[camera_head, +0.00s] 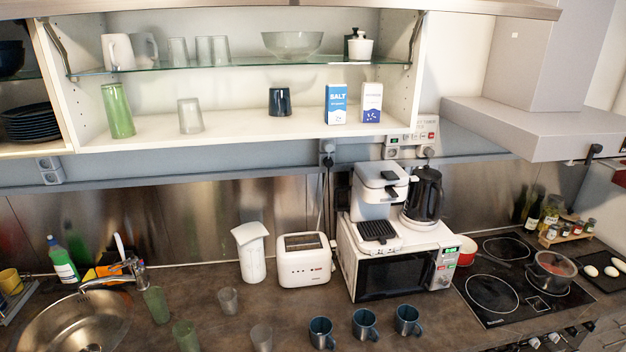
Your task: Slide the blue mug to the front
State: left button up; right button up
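A dark blue mug (280,102) stands upright on the lower board (235,129) of the open wall cabinet, near its middle. I cannot make out its handle. Three more blue mugs stand in a row near the front of the counter: a left one (321,333), a middle one (365,325) and a right one (407,320). Neither of my grippers shows in the head view.
On the cabinet board, a frosted glass (190,115) and green glass (117,110) stand left of the mug; a blue salt box (336,104) and white box (372,103) stand right. A glass shelf (240,63) with dishes is above. The raised flap (290,6) is overhead.

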aim_at(280, 104)
jog(key=u, duration=1.75)
jog(key=i, duration=1)
jog(key=z, duration=2.9)
